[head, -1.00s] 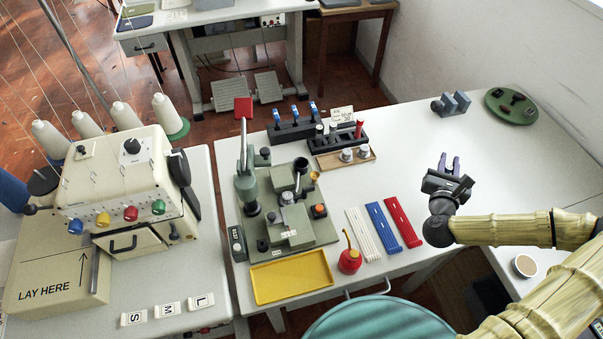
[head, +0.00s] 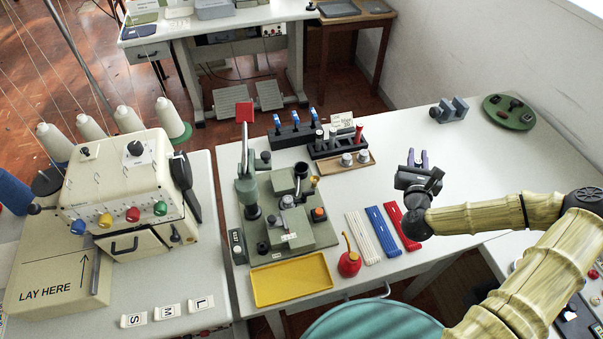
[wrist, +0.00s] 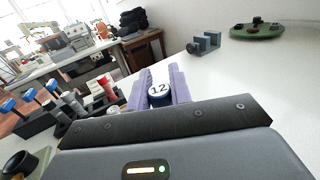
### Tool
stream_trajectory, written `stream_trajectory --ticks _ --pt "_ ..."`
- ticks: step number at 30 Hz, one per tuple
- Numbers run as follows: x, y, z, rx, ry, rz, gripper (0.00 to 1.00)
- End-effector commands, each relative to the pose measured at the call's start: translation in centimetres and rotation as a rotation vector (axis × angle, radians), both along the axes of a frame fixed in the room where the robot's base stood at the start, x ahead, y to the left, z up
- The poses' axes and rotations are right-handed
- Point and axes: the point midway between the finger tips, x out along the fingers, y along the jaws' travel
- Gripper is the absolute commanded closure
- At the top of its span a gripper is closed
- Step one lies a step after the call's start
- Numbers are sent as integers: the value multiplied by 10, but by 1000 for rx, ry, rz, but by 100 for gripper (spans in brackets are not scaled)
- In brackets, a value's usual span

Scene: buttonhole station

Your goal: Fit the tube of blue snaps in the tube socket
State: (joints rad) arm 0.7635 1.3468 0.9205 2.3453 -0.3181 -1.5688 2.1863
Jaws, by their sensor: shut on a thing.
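My gripper (head: 418,157) is over the right part of the table, its purple fingers pointing away from the robot. In the wrist view the fingers (wrist: 158,84) are shut on a round piece (wrist: 159,90) with a white face marked 12 and a dark blue rim. A ribbed blue strip (head: 383,231) lies flat on the table between a white and a red one; whether it is the tube of blue snaps I cannot tell. The green press (head: 285,222) stands to the left; I cannot pick out the tube socket on it.
A black rack with blue-topped tools (head: 294,132), a second dark rack (head: 330,147) and a wooden tray (head: 342,164) stand at the back. A yellow tray (head: 291,279) and a red oil can (head: 349,263) are in front. A blue-grey block (head: 450,109) and green disc (head: 509,112) are at back right.

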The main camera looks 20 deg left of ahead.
Motion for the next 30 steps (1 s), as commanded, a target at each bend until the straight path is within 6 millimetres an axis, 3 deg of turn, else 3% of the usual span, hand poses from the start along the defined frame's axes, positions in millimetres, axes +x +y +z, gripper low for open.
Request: stream_trajectory --ticks 5,10,15,19,24,30 --pt "16 55 12 -7 -9 183 100" --pt "22 138 31 -9 -10 461 100" --pt "8 226 48 -7 -9 748 100" --pt "-13 283 56 -5 -7 934 100" --pt "-33 322 64 -2 -4 1060 100" --pt "-35 327 66 -2 -1 1076 100"
